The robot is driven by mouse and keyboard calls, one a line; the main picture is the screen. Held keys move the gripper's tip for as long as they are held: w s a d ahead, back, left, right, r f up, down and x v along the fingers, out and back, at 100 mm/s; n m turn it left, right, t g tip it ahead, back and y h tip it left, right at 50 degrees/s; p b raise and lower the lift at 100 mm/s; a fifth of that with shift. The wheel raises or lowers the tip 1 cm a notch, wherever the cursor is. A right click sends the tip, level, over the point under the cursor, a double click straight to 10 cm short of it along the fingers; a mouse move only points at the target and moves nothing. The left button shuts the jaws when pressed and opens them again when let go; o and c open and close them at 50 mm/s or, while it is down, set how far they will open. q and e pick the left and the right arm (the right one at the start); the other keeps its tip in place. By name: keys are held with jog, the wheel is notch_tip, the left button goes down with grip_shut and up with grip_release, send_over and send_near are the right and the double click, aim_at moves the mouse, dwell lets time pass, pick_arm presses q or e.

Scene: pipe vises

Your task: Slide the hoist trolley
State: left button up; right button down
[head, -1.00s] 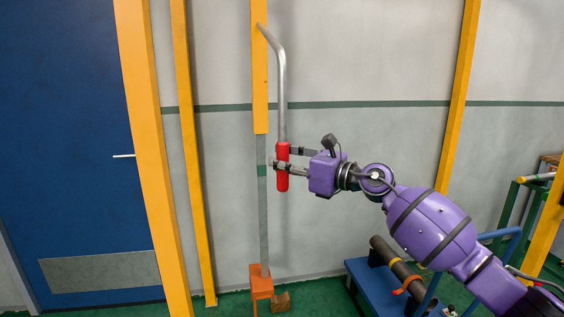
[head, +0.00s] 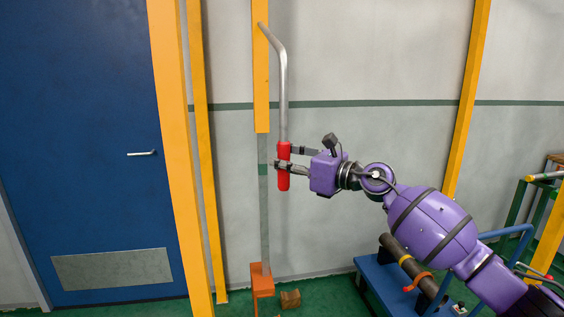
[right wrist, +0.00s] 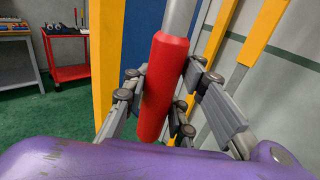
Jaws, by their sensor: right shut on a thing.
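The hoist trolley's hanging yellow post (head: 261,80) is in the middle of the head view, and its top is out of view. A grey bar (head: 264,205) runs down from it to an orange end piece (head: 262,283) near the floor. A bent grey rod (head: 282,95) comes off the post and ends in a red grip (head: 284,183). My right gripper (head: 283,162) is shut around this grip, which hangs upright. In the right wrist view the red grip (right wrist: 162,85) stands between the fingers. My left gripper is not in view.
Yellow uprights (head: 172,150) stand at left, before a blue door (head: 80,120), and another (head: 466,100) at right. A blue cart (head: 385,280) with a dark pipe (head: 410,265) is at lower right. A small wooden block (head: 290,298) lies by the orange piece. A red cart (right wrist: 72,72) stands farther off.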

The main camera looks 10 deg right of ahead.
jog(key=shift+s+a+f, duration=0.15)
jog(key=shift+a+f, duration=0.05)
jog(key=shift+f, duration=0.25)
jog(key=c, duration=1.8)
grip_release()
jog(key=o, duration=0.3)
jog(key=shift+s+r, duration=0.1)
jog(key=shift+r, duration=0.05)
jog(key=shift+o, duration=0.2)
jog(key=shift+d+r, duration=0.1)
jog(key=shift+r, duration=0.1)
jog(key=shift+s+d, duration=0.1)
jog(key=shift+d, duration=0.15)
jog(key=v, duration=1.1)
jog(key=shift+s, duration=0.25)
